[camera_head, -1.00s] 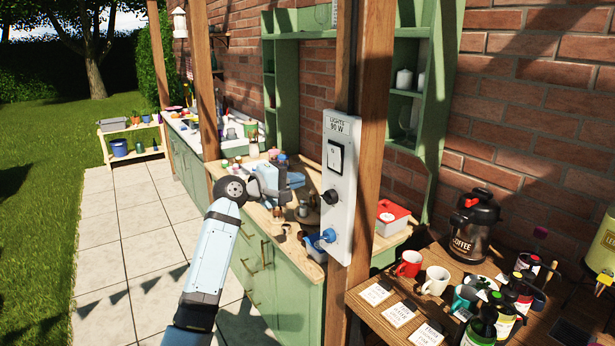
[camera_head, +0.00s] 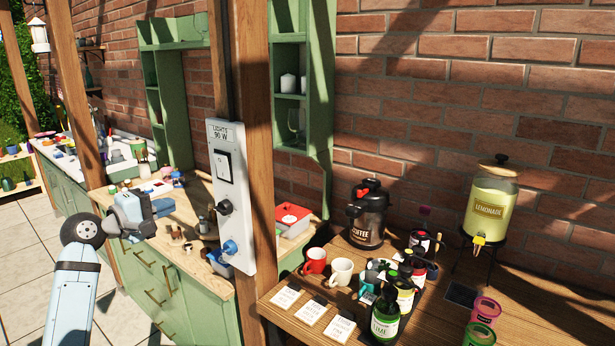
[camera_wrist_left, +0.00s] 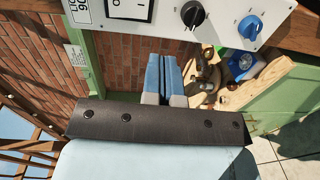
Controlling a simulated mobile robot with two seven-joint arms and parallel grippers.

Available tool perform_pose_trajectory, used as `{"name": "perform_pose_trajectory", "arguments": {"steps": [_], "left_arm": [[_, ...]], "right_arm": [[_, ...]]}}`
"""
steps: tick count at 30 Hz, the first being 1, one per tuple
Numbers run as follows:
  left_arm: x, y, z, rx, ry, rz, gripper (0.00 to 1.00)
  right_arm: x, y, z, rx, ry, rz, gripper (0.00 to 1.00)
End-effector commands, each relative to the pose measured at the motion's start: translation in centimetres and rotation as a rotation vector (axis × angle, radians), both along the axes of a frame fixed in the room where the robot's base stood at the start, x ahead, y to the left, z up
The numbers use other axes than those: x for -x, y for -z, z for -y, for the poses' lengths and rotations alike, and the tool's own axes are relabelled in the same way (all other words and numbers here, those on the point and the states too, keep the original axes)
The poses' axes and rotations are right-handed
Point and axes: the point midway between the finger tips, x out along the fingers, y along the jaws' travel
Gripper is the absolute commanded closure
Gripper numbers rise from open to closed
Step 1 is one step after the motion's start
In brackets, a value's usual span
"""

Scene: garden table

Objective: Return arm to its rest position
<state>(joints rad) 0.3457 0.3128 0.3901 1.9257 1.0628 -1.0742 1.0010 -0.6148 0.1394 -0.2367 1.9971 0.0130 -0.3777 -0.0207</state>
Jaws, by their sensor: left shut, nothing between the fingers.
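My left arm comes in from the lower left of the head view, bent at the wrist. My left gripper (camera_head: 162,207) is shut and empty, in front of the green cabinet's wooden counter (camera_head: 187,218) and left of the white switch panel. In the left wrist view its blue fingers (camera_wrist_left: 163,77) lie together with nothing between them. The switch panel (camera_head: 231,185) is fixed to a wooden post, with a rocker switch, a black knob and a blue knob (camera_head: 230,247). The panel also shows at the top of the left wrist view (camera_wrist_left: 215,22). My right gripper is out of view.
A wooden table (camera_head: 405,325) at the right holds a coffee pot (camera_head: 368,212), a lemonade dispenser (camera_head: 490,208), mugs, cards and bottles. The wooden post (camera_head: 252,90) stands close to the gripper's right. Open paving (camera_head: 25,260) lies at the left.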

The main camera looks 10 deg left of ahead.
Motion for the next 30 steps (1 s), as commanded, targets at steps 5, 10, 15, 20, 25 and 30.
{"name": "perform_pose_trajectory", "arguments": {"steps": [5,10,15,20,25,30], "left_arm": [[0.0,4.0,1.4,-0.093,-0.020,-0.033,1.00],[2.0,14.5,5.4,-0.389,-0.040,-0.094,1.00],[7.5,25.2,10.7,-0.755,0.017,-0.119,1.00],[15.3,32.9,16.3,-1.081,0.139,-0.083,1.00],[23.8,37.4,22.0,-1.349,0.288,0.005,1.00],[28.9,38.9,25.5,-1.491,0.380,0.087,1.00]], "right_arm": [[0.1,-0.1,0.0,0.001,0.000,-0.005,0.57],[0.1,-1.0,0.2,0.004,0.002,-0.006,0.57],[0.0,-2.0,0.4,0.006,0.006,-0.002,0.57],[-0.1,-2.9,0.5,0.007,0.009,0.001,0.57],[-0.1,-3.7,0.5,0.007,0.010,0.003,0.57],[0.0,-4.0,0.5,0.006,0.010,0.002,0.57]]}}
